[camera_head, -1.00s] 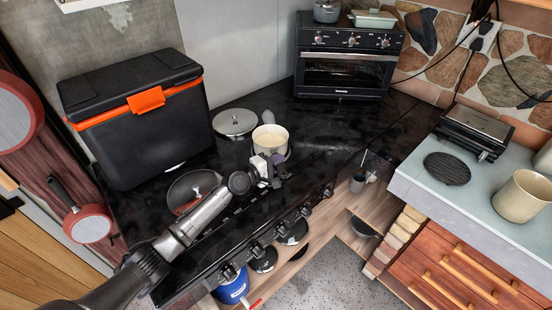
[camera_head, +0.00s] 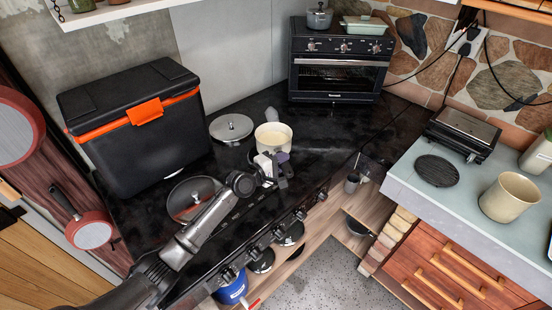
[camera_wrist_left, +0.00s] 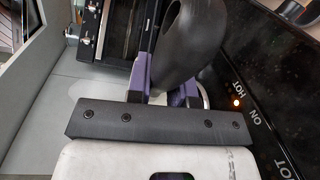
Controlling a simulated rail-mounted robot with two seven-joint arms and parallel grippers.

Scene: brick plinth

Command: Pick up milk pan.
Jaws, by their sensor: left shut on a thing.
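The milk pan (camera_head: 273,137) is a round, cream-coloured pot at the stove in the head view. A grey, rounded piece (camera_head: 271,114) shows just behind its rim. My left gripper (camera_head: 273,170) is at the pan's near side, its fingers partly hidden by the wrist. In the left wrist view, a smooth dark grey part (camera_wrist_left: 190,40) sits between the purple fingers of the gripper (camera_wrist_left: 165,92), which is shut on it. It looks like the pan's handle. The pan's bowl is not seen there. My right gripper is not in view.
A steel lid (camera_head: 231,128) and a dark lidded pan (camera_head: 192,196) are on the black stove top (camera_head: 330,130). A black cooler (camera_head: 135,130) stands left, an oven (camera_head: 338,75) behind. Stove knobs (camera_head: 300,214) line the front edge.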

